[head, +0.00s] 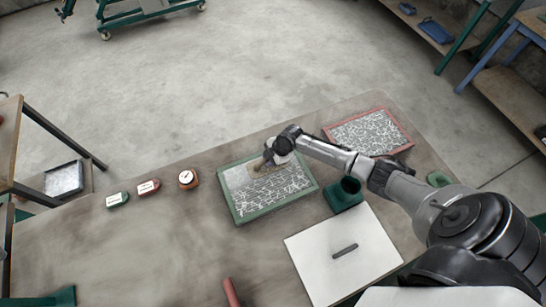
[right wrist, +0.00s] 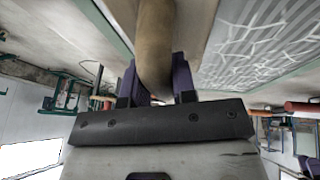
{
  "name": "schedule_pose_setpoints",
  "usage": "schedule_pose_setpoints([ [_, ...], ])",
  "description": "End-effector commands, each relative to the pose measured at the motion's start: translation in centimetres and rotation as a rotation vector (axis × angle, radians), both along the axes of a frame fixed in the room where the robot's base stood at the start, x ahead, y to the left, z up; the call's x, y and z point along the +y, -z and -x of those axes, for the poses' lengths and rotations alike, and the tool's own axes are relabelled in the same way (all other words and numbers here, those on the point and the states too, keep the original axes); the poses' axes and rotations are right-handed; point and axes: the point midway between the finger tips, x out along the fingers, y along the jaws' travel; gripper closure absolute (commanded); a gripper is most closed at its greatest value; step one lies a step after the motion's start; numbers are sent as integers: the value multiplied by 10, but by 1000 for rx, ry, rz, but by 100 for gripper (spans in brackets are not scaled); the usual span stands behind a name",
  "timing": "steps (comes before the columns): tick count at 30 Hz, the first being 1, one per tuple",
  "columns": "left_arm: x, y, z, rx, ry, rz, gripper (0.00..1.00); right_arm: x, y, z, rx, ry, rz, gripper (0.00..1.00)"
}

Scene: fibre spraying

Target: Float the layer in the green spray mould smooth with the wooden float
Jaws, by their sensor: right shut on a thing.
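The green spray mould (head: 281,207) lies on the table in the head view. Its layer (head: 285,180) shows white fibre streaks over the right and near parts, while the far left corner looks plain grey. My right gripper (head: 268,155) is over the far part of the mould, shut on the wooden float (head: 257,167). In the right wrist view its rounded wooden handle (right wrist: 155,45) sits between the purple fingers (right wrist: 157,83), with the streaked layer (right wrist: 255,45) at the right. The float's underside is hidden, so I cannot tell whether it touches the layer. My left gripper is not in view.
A red-framed mould (head: 368,131) lies to the right, partly behind my arm. A dark green container (head: 345,196) and a white board (head: 310,265) with a dark bar (head: 345,250) are near. The table's left front is mostly clear.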

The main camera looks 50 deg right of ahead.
Motion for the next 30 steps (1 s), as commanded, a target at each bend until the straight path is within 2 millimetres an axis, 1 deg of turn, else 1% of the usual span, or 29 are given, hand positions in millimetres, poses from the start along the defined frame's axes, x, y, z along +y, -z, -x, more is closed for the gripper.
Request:
schedule_pose_setpoints([
  [3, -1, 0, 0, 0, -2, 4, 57, 9, 1, -2, 2, -1, -2, 100],
  [8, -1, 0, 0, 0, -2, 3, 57, 14, 2, -4, 3, -1, -1, 100],
  [15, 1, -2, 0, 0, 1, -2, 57, 27, 0, -10, 4, -1, -1, 100],
  [20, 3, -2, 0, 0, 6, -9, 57, 32, 0, -12, 4, -1, -1, 100],
  [30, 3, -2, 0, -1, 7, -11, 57, 48, 0, -19, 3, -1, -1, 100],
])
